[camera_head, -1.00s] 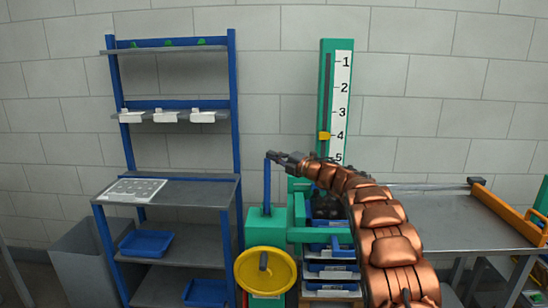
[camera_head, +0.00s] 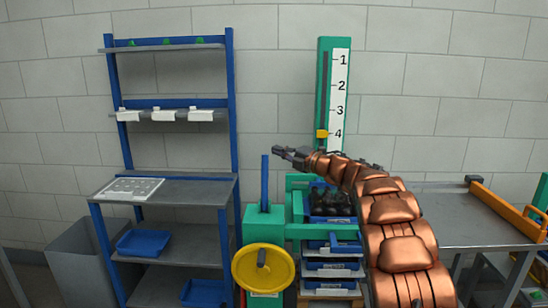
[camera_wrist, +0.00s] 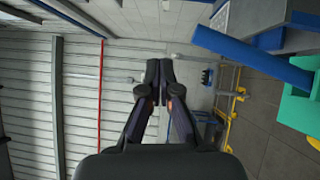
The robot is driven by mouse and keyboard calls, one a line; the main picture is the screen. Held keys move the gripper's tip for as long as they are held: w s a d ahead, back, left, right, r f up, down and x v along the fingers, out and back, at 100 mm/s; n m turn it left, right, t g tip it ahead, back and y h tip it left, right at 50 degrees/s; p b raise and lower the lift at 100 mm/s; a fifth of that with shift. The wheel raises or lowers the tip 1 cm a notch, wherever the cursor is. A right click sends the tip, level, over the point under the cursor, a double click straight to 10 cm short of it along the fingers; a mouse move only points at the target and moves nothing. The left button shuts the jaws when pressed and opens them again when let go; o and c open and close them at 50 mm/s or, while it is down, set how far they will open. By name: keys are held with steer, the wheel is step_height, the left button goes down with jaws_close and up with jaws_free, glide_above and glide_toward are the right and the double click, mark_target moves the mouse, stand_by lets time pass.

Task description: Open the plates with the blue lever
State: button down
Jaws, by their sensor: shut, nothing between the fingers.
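The blue lever (camera_head: 265,185) stands upright on a green block (camera_head: 262,222), left of the green frame (camera_head: 297,233). In the wrist view the lever (camera_wrist: 255,56) crosses the upper right, rising from the green block (camera_wrist: 300,115). My gripper (camera_head: 278,150) is shut and empty, just above and right of the lever's top in the head view, apart from it. In the wrist view my gripper's fingertips (camera_wrist: 159,68) meet, with the lever off to their right. I cannot tell which parts are the plates.
A yellow wheel (camera_head: 242,268) with a dark handle is below the lever. A blue crate (camera_head: 340,219) with dark contents sits in the green frame. A blue shelf rack (camera_head: 232,100) stands left, a grey table (camera_head: 455,215) right. A numbered scale (camera_head: 340,90) stands behind.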

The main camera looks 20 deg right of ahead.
steer(key=s+d+r+b, duration=0.2)
steer(key=s+d, duration=0.2)
steer(key=s, duration=0.2)
steer(key=shift+s, duration=0.25)
steer(key=shift+d, duration=0.1)
